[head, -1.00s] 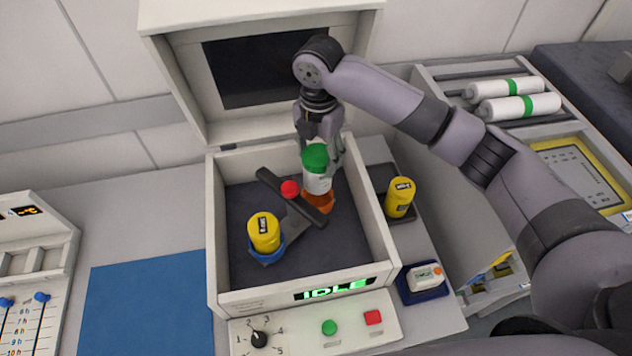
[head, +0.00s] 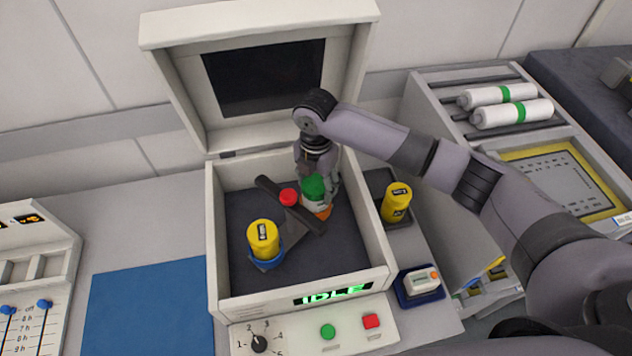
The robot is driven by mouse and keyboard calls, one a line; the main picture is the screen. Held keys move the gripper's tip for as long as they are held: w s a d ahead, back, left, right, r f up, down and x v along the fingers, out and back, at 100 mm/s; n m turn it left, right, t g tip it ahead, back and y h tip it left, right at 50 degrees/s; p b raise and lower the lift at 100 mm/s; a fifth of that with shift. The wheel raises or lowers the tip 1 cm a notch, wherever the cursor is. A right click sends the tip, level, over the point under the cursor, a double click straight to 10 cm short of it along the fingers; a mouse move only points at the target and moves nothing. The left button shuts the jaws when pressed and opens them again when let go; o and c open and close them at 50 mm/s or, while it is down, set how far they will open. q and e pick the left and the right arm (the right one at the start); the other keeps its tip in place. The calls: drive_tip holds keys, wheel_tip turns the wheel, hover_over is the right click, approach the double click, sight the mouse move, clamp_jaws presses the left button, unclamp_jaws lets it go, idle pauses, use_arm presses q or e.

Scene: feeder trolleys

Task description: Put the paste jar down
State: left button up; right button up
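The paste jar, white with a green lid (head: 314,187), is in the orange cup (head: 324,214) of the rotor arm inside the open mixer box. It looks roughly upright, with its lower part hidden in the cup. My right gripper (head: 320,182) reaches down from above with its fingers around the jar and appears shut on it. A yellow jar (head: 263,238) stands in the blue cup (head: 266,263) at the rotor's other end. My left gripper is out of view.
The mixer's lid (head: 190,90) stands open behind; its front display reads IDLE. A dark crossbar with a red knob (head: 289,197) lies beside the held jar. Another yellow jar (head: 397,202) stands in a tray right of the box. A blue mat (head: 150,305) is bare at left.

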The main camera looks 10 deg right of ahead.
drive_tip(key=o, duration=0.4)
wheel_tip(320, 180, up, 12)
drive_tip(key=b, duration=0.2)
drive_tip(key=shift+r+b, duration=0.2)
drive_tip(key=shift+b, duration=0.2)
drive_tip(key=shift+s+f, duration=0.1)
drive_tip(key=shift+f, duration=0.05)
idle(0.3)
